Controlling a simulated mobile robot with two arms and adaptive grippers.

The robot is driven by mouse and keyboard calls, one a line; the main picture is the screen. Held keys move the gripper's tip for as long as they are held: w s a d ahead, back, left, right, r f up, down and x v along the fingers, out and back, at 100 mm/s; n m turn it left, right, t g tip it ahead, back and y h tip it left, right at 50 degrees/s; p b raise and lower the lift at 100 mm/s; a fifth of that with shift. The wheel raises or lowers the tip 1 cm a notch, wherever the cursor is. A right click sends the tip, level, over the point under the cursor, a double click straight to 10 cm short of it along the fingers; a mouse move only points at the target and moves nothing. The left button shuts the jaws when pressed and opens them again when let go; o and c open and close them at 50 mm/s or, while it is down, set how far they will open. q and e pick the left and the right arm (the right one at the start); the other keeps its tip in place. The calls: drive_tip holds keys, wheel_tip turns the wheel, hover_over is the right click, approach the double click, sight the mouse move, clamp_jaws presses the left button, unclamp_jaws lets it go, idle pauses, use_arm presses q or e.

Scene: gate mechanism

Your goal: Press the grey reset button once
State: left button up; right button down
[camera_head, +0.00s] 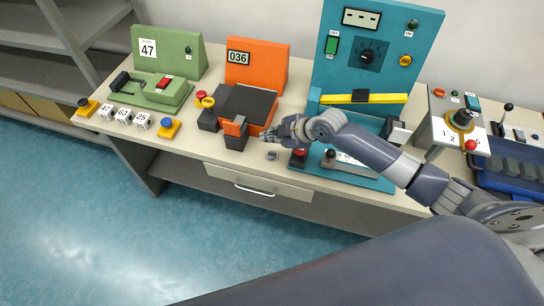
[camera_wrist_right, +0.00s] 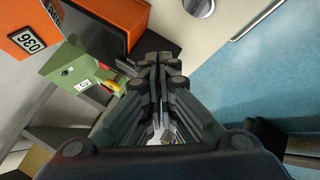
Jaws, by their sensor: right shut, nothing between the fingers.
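A small round grey button (camera_head: 272,155) sits on the table top near its front edge, in front of the orange station. It also shows as a grey disc at the top of the right wrist view (camera_wrist_right: 200,6), partly cut off by the frame. My right gripper (camera_head: 268,136) is just behind the button in the head view, beside the orange and black station. In the right wrist view its fingers (camera_wrist_right: 161,62) are together with nothing between them. The fingers appear apart from the button. My left gripper is not in view.
The orange station (camera_head: 257,62) has a black block and orange lever left of the gripper. The teal gate station (camera_head: 345,88) with knobs stands right, beneath my arm. A green station (camera_head: 180,52) and number cubes (camera_head: 124,116) are left. The front edge by the drawer is clear.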

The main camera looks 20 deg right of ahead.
sight(271, 157)
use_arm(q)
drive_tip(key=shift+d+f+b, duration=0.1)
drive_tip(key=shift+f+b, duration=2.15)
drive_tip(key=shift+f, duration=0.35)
use_arm(e)
drive_tip(key=shift+f, duration=3.2)
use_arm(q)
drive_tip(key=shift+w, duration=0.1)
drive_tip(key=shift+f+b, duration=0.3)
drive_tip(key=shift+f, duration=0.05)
use_arm(e)
drive_tip(key=shift+f, duration=0.4)
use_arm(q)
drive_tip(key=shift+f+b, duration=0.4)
use_arm(e)
drive_tip(key=shift+f, duration=0.5)
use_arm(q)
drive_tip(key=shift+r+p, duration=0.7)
use_arm(e)
drive_tip(key=shift+r, duration=0.9)
wheel_tip(271, 157, up, 5)
drive_tip(key=p, duration=0.4)
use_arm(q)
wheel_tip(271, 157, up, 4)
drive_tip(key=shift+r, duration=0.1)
